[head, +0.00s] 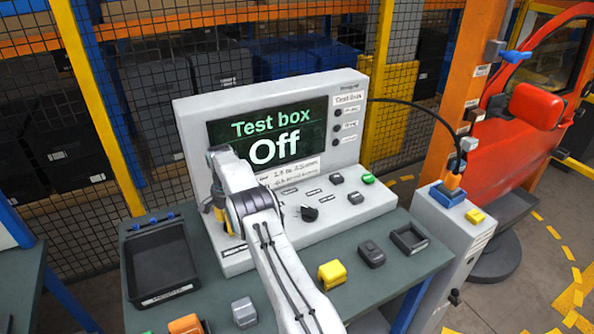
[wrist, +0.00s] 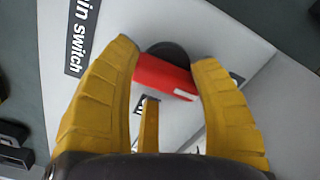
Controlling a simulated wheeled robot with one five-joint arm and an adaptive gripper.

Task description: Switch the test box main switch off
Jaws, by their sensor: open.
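The test box (head: 330,215) is a grey console on the bench, and its screen (head: 268,140) reads "Test box Off". In the wrist view the main switch has a red handle (wrist: 165,76) on a dark round base (wrist: 172,51), beside a partly visible label (wrist: 80,32) ending in "in switch". The handle lies crosswise, tilted slightly down to the right. My gripper (wrist: 165,56) is open, with its yellow fingers on either side of the handle; I cannot tell whether they touch it. In the head view my arm hides the switch, and my gripper (head: 218,217) is at the console's left end.
A dark knob (head: 310,213) and several buttons sit on the console right of my arm. A black tray (head: 165,295) is at the left of the bench. A yellow block (head: 332,274) and other small parts lie in front. A red vehicle door (head: 520,150) stands at right.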

